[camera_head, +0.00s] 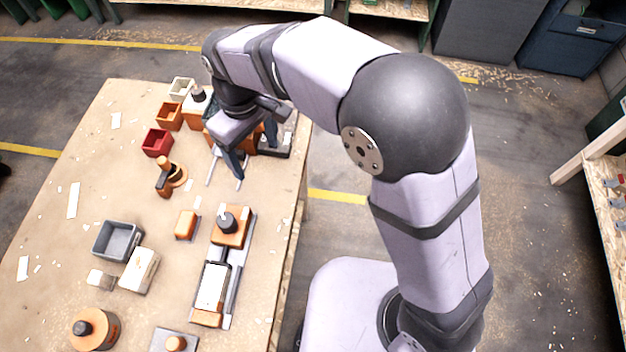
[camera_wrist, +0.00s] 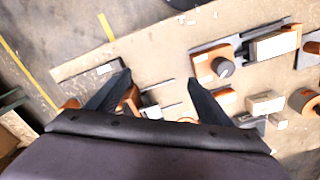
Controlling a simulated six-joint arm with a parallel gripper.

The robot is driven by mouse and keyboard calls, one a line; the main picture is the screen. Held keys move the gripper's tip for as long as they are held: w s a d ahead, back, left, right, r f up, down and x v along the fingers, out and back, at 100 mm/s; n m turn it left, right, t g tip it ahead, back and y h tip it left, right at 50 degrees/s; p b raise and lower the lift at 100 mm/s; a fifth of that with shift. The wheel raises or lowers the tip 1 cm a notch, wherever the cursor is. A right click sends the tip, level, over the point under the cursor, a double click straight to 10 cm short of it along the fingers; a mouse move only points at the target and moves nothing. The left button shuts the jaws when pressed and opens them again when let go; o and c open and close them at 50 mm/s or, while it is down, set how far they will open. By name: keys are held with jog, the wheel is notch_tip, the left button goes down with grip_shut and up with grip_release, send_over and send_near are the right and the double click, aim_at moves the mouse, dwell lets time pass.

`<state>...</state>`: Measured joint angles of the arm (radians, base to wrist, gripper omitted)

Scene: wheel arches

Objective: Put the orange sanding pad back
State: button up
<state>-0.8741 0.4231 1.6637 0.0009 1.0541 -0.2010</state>
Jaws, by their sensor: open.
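A small orange block (camera_head: 186,225), which looks like the sanding pad, lies on the workbench (camera_head: 140,212) left of a knobbed orange tool (camera_head: 229,228). An orange block also shows in the wrist view (camera_wrist: 226,97), just right of the right finger; I cannot be sure it is the same one. My gripper (camera_head: 253,150) is open over the bench's far right part, beyond the block and apart from it. In the wrist view the fingers (camera_wrist: 160,78) are spread with bare bench between their tips. An orange item partly hidden by my gripper shows beside the left finger (camera_wrist: 131,99).
A red bin (camera_head: 157,142), an orange bin (camera_head: 169,116) and a white bin (camera_head: 181,88) stand at the far end. The left bench edge is mostly clear.

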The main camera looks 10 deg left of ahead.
jog(key=w+d+m, duration=0.3)
jog(key=d+m, duration=0.1)
jog(key=d, duration=1)
jog(key=s+d+f+m, duration=0.2)
jog(key=s+d+m, duration=0.2)
jog(key=d, duration=0.5)
jog(key=s+d+f+m, duration=0.2)
jog(key=s+d+m, duration=0.2)
jog(key=d, duration=0.6)
jog(key=shift+s+d+f, duration=0.2)
jog(key=shift+s+d, duration=0.05)
jog(key=shift+s, duration=0.25)
jog(key=shift+r+p, duration=0.75)
jog(key=shift+r, duration=0.05)
